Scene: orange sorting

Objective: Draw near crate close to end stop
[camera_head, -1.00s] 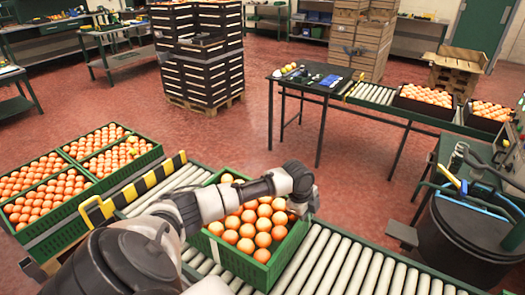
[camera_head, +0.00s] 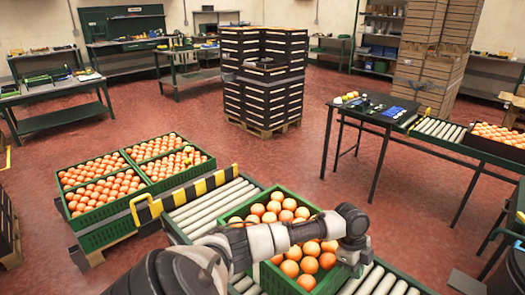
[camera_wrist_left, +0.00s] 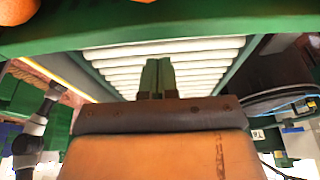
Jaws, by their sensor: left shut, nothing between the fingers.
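The near crate (camera_head: 236,213), green and full of oranges, sits on the near roller conveyor. The end stop (camera_head: 185,194), a yellow and black striped bar, stands across the conveyor to the crate's left, with bare rollers between them. My left arm reaches over the crate. Its gripper (camera_head: 354,262) is at the crate's right side, its fingertips hidden in the head view. In the left wrist view the fingers (camera_wrist_left: 157,80) are together and empty, above the rollers and close to the green crate wall (camera_wrist_left: 190,27). Whether they touch it I cannot tell. My right gripper is out of view.
Several green crates of oranges (camera_head: 92,235) stand on a pallet at the left. Bare rollers (camera_head: 385,284) lie right of the near crate. A dark table (camera_head: 380,114) and a second conveyor (camera_head: 437,129) are at the right. Stacked black crates (camera_head: 262,80) stand behind on open red floor.

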